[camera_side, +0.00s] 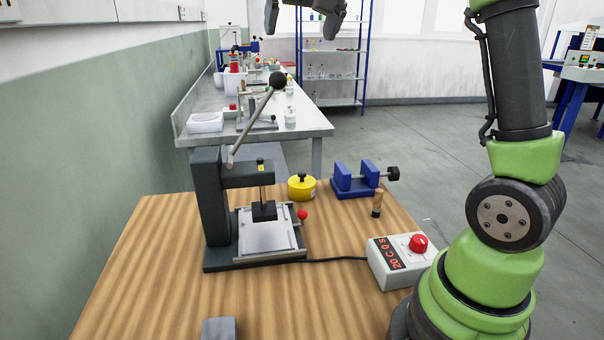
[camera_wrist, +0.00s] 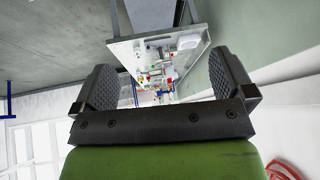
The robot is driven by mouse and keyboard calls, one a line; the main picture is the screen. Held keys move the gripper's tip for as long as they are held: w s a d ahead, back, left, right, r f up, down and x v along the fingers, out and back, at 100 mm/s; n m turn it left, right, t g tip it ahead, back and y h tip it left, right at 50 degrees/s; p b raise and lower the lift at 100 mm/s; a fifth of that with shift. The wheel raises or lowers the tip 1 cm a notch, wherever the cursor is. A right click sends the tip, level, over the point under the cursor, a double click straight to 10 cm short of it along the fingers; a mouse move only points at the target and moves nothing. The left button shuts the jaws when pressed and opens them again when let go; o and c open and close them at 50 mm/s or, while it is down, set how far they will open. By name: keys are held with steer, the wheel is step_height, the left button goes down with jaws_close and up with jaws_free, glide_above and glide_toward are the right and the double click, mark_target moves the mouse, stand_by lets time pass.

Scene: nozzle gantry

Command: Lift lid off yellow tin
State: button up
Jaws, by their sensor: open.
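The yellow tin (camera_side: 302,189) stands upright on the wooden table, behind and to the right of the dark press. Its lid (camera_side: 302,180) is on top and has a small black knob. My gripper (camera_side: 303,28) is at the top edge of the side view, high above the table and well above the tin. In the wrist view my gripper (camera_wrist: 162,88) has its two ridged fingers wide apart with nothing between them. The tin cannot be made out in the wrist view.
A dark lever press (camera_side: 212,215) with a raised ball-ended lever (camera_side: 277,80) stands left of the tin. A blue vise (camera_side: 357,180) is close on its right. A wooden-handled tool (camera_side: 377,204) and a control box (camera_side: 396,262) are in front. The table's (camera_side: 150,270) left part is clear.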

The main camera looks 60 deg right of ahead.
steer(key=w+d+f+m+g+h, duration=0.1)
steer(key=w+d+f, duration=0.1)
steer(key=d, duration=0.3)
steer(key=w+d+f+m+h, duration=0.1)
steer(key=w+d+f, duration=0.2)
steer(key=d, duration=0.1)
glide_toward(302, 173)
steer(key=x, duration=0.3)
steer(key=shift+w+d+f, duration=0.15)
steer(key=shift+d+f, duration=0.1)
steer(key=shift+d, duration=0.1)
steer(key=shift+x, duration=3.2)
steer(key=shift+a, duration=0.15)
steer(key=shift+c, duration=0.2)
steer(key=c, duration=0.8)
